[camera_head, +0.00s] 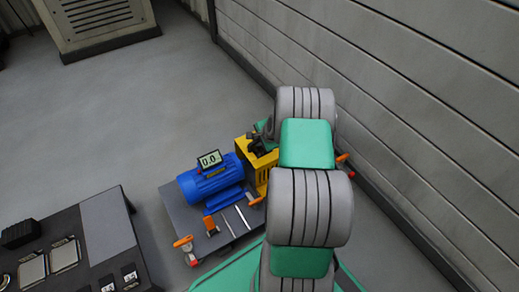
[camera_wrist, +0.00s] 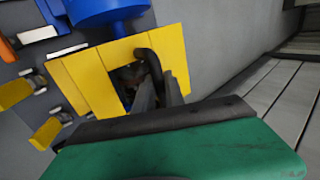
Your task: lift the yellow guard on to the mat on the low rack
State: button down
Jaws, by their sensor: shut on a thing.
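The yellow guard (camera_head: 260,170) stands at the right end of the blue motor on a grey skid. In the wrist view the guard (camera_wrist: 88,82) fills the middle, with a dark curved handle (camera_wrist: 154,58) over its opening. My gripper (camera_wrist: 157,84) is shut on the guard at this handle. My arm hides part of the guard in the head view. The low rack (camera_head: 72,208) is dark and stands at the lower left. A plain grey patch (camera_head: 108,222) on its right side looks like the mat, and it is bare.
Several small parts lie on the rack's left. A slatted wall (camera_head: 420,100) runs close on the right. Open floor lies behind.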

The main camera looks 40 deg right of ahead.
notch_tip(320, 180, up, 10)
jog(key=p, duration=0.4)
jog(key=shift+p, duration=0.3)
jog(key=shift+r+p, duration=1)
jog(key=shift+r, duration=0.4)
jog(key=shift+r+p, duration=1.05)
jog(key=shift+r, duration=0.3)
jog(key=shift+r+p, duration=1.05)
jog(key=shift+r, duration=0.3)
